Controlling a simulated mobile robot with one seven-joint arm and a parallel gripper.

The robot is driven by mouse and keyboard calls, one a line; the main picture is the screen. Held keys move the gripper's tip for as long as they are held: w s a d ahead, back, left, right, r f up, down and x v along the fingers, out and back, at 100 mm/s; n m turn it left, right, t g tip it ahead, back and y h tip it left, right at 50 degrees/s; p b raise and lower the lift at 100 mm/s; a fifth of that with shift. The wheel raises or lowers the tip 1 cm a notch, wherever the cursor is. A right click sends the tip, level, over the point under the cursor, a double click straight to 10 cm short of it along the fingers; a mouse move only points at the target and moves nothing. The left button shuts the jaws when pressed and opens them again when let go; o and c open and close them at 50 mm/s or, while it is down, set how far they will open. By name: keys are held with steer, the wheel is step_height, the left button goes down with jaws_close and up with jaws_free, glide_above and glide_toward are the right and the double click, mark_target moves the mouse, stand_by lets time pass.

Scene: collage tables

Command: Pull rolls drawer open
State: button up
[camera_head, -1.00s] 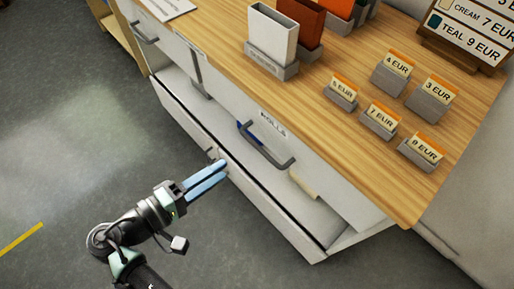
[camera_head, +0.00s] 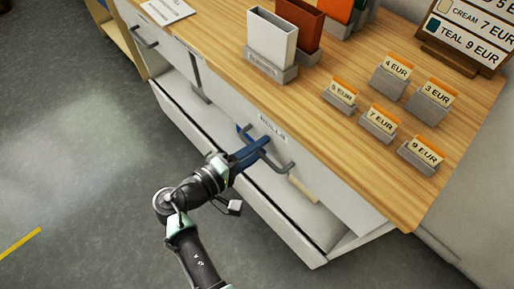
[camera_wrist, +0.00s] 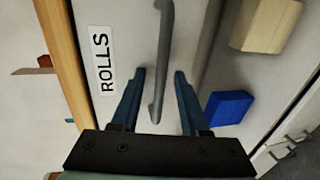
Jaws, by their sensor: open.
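The rolls drawer (camera_head: 330,185) has a pale front under the wooden counter, and its front looks flush with the cabinet. Its ROLLS label (camera_head: 272,125) also shows in the wrist view (camera_wrist: 101,62). Its grey bar handle (camera_head: 284,168) runs between my fingers in the wrist view (camera_wrist: 164,30). My gripper (camera_head: 258,147) is open, with one blue finger on each side of the handle. In the wrist view my gripper (camera_wrist: 159,74) shows a gap between each finger and the bar. I cannot tell whether the fingertips touch the drawer front.
A lower drawer (camera_head: 290,238) stands pulled out beneath, holding a blue block (camera_wrist: 228,107) and a wooden block (camera_wrist: 268,24). Another handled drawer (camera_head: 146,40) is at the upper left. Price cards and holders stand on the counter (camera_head: 330,130). The floor at left is clear.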

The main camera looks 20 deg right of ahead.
jaws_close()
stand_by(1.4)
